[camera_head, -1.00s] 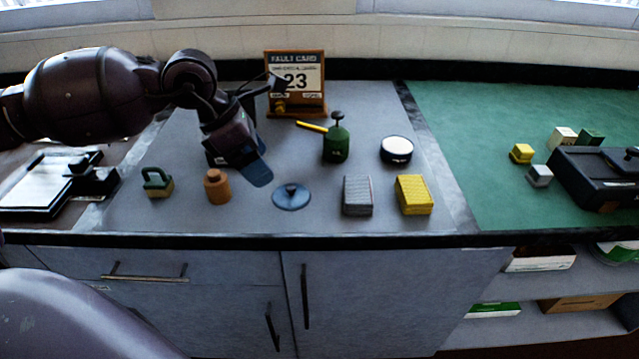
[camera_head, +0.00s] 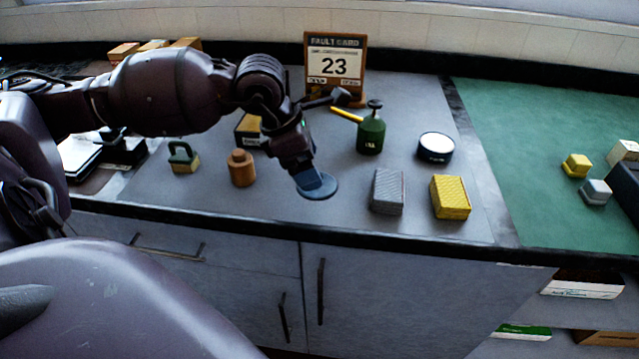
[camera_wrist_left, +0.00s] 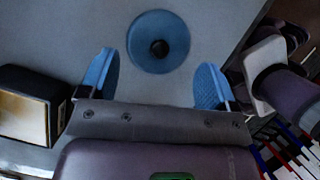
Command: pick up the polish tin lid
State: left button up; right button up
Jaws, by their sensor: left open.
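The polish tin lid is a flat blue disc (camera_head: 328,192) with a dark knob, lying on the grey worktop near its front edge. In the left wrist view the whole lid (camera_wrist_left: 158,28) shows, just beyond the fingertips, with its knob roughly centred between them. My left gripper (camera_head: 313,184) is over the lid in the head view and hides much of it, including the knob. Its two blue fingers (camera_wrist_left: 158,78) are spread apart and nothing is between them. I cannot tell the exact height above the lid. My right gripper is not in view.
Right of the lid stand a grey block (camera_head: 387,191) and a yellow block (camera_head: 451,198). A green oil can (camera_head: 371,134) and a white-topped dark tin (camera_head: 435,148) are behind. A brown bottle (camera_head: 242,168) stands left, with a dark box (camera_head: 249,129) behind it.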

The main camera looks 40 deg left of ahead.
pick_arm(q)
jog(key=x, duration=0.3)
jog(key=shift+w+f+b, duration=0.1)
jog(key=shift+b, duration=0.2)
jog(key=shift+c, duration=0.8)
grip_shut()
